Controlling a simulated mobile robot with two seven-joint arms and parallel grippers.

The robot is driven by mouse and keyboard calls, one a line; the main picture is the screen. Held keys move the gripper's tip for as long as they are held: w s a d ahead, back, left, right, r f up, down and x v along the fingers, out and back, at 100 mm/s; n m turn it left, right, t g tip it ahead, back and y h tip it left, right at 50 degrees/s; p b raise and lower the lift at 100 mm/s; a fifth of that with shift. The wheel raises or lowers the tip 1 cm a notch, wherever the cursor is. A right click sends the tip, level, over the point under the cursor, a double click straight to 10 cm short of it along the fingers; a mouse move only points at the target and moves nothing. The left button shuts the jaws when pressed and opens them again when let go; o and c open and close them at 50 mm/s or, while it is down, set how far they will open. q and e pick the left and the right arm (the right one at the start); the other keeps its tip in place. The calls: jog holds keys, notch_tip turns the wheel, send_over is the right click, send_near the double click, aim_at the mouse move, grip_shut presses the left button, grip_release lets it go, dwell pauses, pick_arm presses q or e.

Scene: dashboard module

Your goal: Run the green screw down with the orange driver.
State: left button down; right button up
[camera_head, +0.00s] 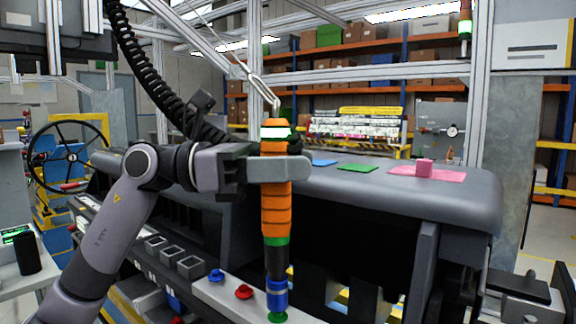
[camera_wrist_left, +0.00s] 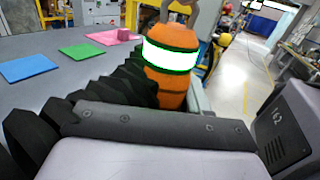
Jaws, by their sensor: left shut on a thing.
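The orange driver (camera_head: 276,205) hangs upright from a hook and cable at its top. It has a white and green band near the top, a green ring lower down and a blue nose. My left gripper (camera_head: 284,168) is shut around its upper body. The driver's top also shows in the left wrist view (camera_wrist_left: 168,75). The green screw (camera_head: 277,317) shows right under the blue nose at the bottom edge of the head view. The nose seems to meet it, but I cannot tell if they touch. My right gripper is not in view.
A red screw (camera_head: 243,291) and a blue screw (camera_head: 216,275) stand left of the green one on a pale strip. The grey dashboard (camera_head: 455,195) lies behind and right, with blue, green and pink pads on top. A black coiled hose (camera_head: 150,75) runs beside my arm.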

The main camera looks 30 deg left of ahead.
pick_arm(q)
jog(key=shift+r+p, duration=1.75)
jog(key=shift+r, duration=0.6)
jog(key=shift+f, duration=0.1)
